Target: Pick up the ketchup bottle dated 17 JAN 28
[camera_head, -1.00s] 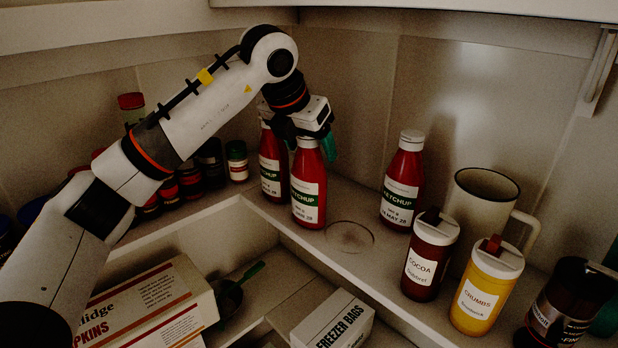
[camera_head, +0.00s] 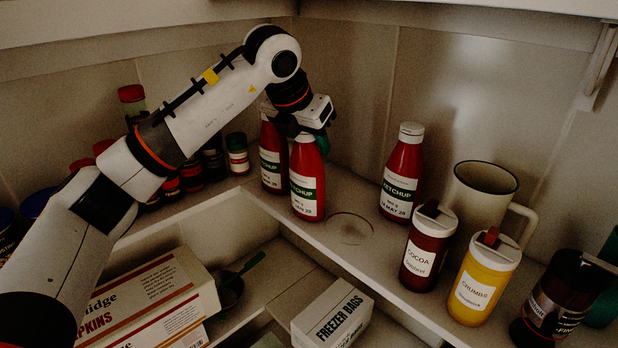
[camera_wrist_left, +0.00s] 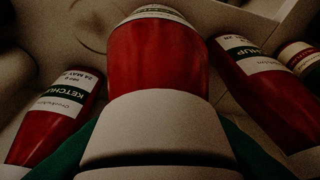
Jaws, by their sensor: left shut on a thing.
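Three red ketchup bottles with white caps stand on the shelf. My left gripper (camera_head: 308,138) comes from above and is shut around the neck of the front ketchup bottle (camera_head: 304,196), which is upright and seems to rest on the shelf. Its label seems to end in "JAN 28"; the day is too blurred. A second ketchup bottle (camera_head: 272,165) stands close behind it to the left, its date unclear. A third ketchup bottle (camera_head: 402,178), dated in May 28, stands apart to the right. In the left wrist view the held bottle (camera_wrist_left: 158,60) is between the green finger pads.
A cocoa shaker (camera_head: 428,245), a yellow crumbs shaker (camera_head: 483,278), a white mug (camera_head: 480,195) and a dark jar (camera_head: 562,300) stand at the right. Several spice jars (camera_head: 237,155) crowd the left. A freezer bags box (camera_head: 335,315) lies lower. A ring mark (camera_head: 349,229) lies on bare shelf.

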